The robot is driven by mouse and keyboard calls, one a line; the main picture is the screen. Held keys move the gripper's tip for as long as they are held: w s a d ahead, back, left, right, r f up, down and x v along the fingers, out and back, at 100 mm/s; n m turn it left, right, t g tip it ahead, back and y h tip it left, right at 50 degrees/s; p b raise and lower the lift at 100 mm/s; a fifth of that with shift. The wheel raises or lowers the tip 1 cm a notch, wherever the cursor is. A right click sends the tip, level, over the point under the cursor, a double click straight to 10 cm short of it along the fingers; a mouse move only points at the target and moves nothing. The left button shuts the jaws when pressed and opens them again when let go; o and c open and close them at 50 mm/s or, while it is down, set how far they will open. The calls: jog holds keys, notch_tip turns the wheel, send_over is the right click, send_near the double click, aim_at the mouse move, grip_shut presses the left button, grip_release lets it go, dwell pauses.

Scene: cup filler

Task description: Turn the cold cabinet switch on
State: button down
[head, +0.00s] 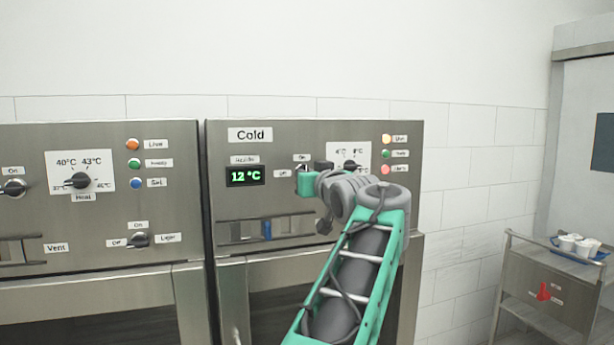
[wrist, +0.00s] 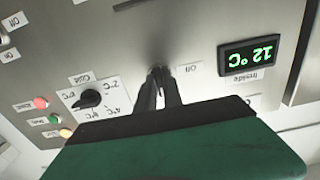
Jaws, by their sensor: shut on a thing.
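The cold cabinet (head: 280,135) is a steel panel with a "Cold" label and a green display (head: 246,176) reading 12 °C. Its switch, between an "Off" label (head: 283,173) and an "On" label (head: 301,157), is largely hidden by my gripper (head: 309,170). In the wrist view, turned upside down, the two dark fingers of my gripper (wrist: 162,76) are close together at the panel beside the "Off" label (wrist: 195,69). They are shut on the switch knob, which they cover. I cannot tell which way the knob points.
A black temperature dial (wrist: 90,98) on a white plate sits beside the fingers, with several coloured buttons (wrist: 45,118) beyond it. The heating cabinet (head: 100,225) stands at the left. A trolley (head: 550,290) with white cups stands at the far right.

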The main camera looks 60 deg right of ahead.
jog(key=c, duration=1.5)
grip_release()
jog(key=b+v, duration=0.2)
jog(key=v, duration=0.5)
jog(key=shift+s+a, duration=0.3)
